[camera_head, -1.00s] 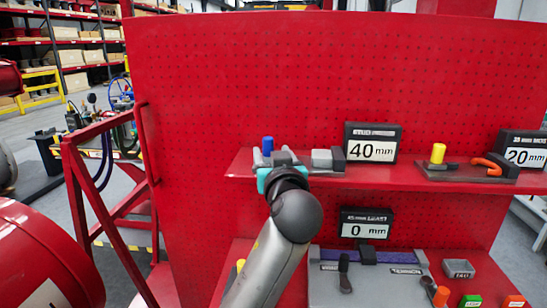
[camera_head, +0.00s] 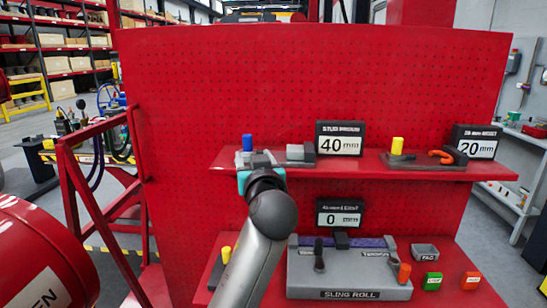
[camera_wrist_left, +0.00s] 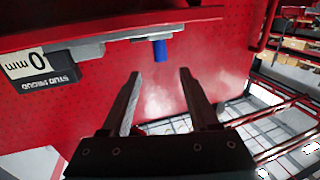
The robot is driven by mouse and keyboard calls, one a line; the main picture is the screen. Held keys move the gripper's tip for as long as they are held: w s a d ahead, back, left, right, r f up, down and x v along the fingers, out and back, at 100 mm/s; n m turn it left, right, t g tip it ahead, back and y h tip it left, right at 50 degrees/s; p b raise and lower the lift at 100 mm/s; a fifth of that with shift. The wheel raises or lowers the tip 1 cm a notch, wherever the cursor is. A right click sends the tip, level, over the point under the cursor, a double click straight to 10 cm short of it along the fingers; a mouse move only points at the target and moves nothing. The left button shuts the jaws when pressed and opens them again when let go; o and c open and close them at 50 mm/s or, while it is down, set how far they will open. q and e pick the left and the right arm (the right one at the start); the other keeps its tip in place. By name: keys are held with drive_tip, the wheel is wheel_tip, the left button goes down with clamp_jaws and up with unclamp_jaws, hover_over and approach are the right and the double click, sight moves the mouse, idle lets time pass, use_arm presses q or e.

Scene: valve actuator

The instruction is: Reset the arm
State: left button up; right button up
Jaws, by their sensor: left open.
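My left arm reaches up from the bottom of the head view, and its gripper (camera_head: 258,160) is in front of the upper shelf's left device. In the left wrist view the gripper (camera_wrist_left: 161,76) is open with nothing between its two fingers. A blue peg (camera_head: 247,142) stands on that left device, and it also shows in the left wrist view (camera_wrist_left: 160,50), beyond the fingertips and apart from them. A grey block (camera_head: 300,152) sits right of the gripper. The gripper partly hides the device. My right gripper is not in view.
A red pegboard (camera_head: 300,80) backs the red shelf (camera_head: 350,172). Displays read 40 mm (camera_head: 341,145), 20 mm (camera_head: 476,148) and 0 mm (camera_head: 338,219). A yellow peg (camera_head: 397,145) and orange handle (camera_head: 441,156) are right. The sling roll unit (camera_head: 348,280) is below; a red barrel (camera_head: 40,250) stands left.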

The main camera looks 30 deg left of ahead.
use_arm(q)
drive_tip(key=s+d+f+m+g+h, duration=0.25)
drive_tip(key=s+f, duration=0.25)
drive_tip(key=f, duration=0.5)
drive_tip(key=s+d+f+m+g+h, duration=0.1)
drive_tip(key=s+d+f+m+h, duration=0.2)
drive_tip(key=f, duration=0.7)
drive_tip(key=s+d+f+m+g+h, duration=0.1)
drive_tip(key=s+d+f+g+h, duration=0.15)
drive_tip(key=s+f, duration=0.4)
drive_tip(key=s+d+f+m+g+h, duration=0.1)
drive_tip(key=s+d+f+m+g, duration=0.2)
drive_tip(key=s, duration=0.6)
drive_tip(key=s+d+f+g+h, duration=0.1)
drive_tip(key=s+d+f+h, duration=0.1)
drive_tip(key=s+d+f, duration=0.35)
drive_tip(key=s+a+f+g+b, duration=0.1)
drive_tip(key=s+f+b, duration=0.1)
drive_tip(key=f, duration=1.1)
drive_tip(key=s+f+g+b, duration=0.1)
drive_tip(key=s+f+b, duration=0.15)
drive_tip(key=f, duration=1.05)
drive_tip(key=s+a+f+g+b, duration=0.1)
drive_tip(key=s+a+f+b, duration=0.1)
drive_tip(key=s+f, duration=1.3)
drive_tip(key=shift+s+a+f+m+b, duration=0.2)
drive_tip(key=shift+a+f+m+b, duration=0.15)
drive_tip(key=shift+f+b, duration=0.4)
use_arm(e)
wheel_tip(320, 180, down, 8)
